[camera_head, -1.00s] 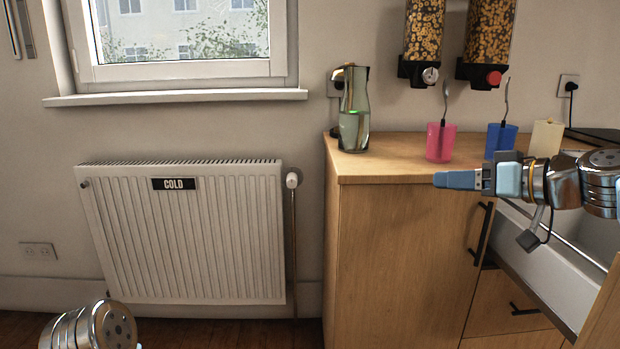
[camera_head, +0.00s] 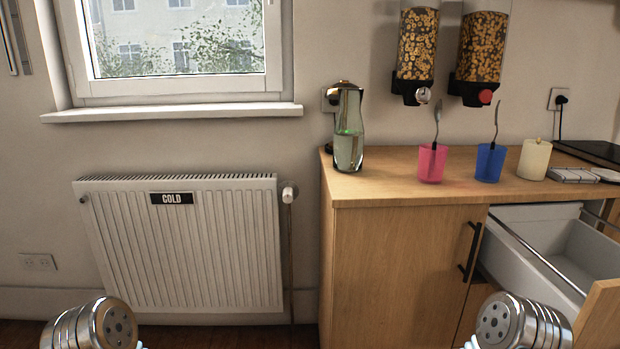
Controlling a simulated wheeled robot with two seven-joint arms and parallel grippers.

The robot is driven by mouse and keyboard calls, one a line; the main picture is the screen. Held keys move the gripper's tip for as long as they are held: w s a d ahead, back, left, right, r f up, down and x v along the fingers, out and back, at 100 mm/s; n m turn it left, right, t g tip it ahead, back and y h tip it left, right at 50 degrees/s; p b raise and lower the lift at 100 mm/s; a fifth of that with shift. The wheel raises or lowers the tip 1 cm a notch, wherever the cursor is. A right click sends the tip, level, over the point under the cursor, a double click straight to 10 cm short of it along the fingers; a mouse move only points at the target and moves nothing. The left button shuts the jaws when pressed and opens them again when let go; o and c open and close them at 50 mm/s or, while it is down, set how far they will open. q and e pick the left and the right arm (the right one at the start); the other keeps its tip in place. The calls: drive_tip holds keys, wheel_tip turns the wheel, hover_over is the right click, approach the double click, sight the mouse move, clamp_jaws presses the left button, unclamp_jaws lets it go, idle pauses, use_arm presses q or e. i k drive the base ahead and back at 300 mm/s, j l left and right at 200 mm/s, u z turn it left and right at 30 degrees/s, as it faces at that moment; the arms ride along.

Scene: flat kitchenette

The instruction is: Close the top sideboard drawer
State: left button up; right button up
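The top sideboard drawer (camera_head: 540,262) stands pulled out at the right of the head view. Its pale inside and metal side rail show, and its wooden front (camera_head: 601,312) is cut off by the right edge. The sideboard (camera_head: 385,265) has a wooden top and a door with a dark handle. Metal joints of my left and right arms show at the bottom edge, the right one in front of the sideboard below the drawer. Neither gripper is in the picture.
Two cereal dispensers (camera_head: 416,50) hang above. A radiator (camera_head: 180,240) is on the wall at left.

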sight(544, 253)
drive_tip(key=k+z, duration=0.15)
drive_tip(key=z, duration=1.8)
drive_tip(key=k+j, duration=0.05)
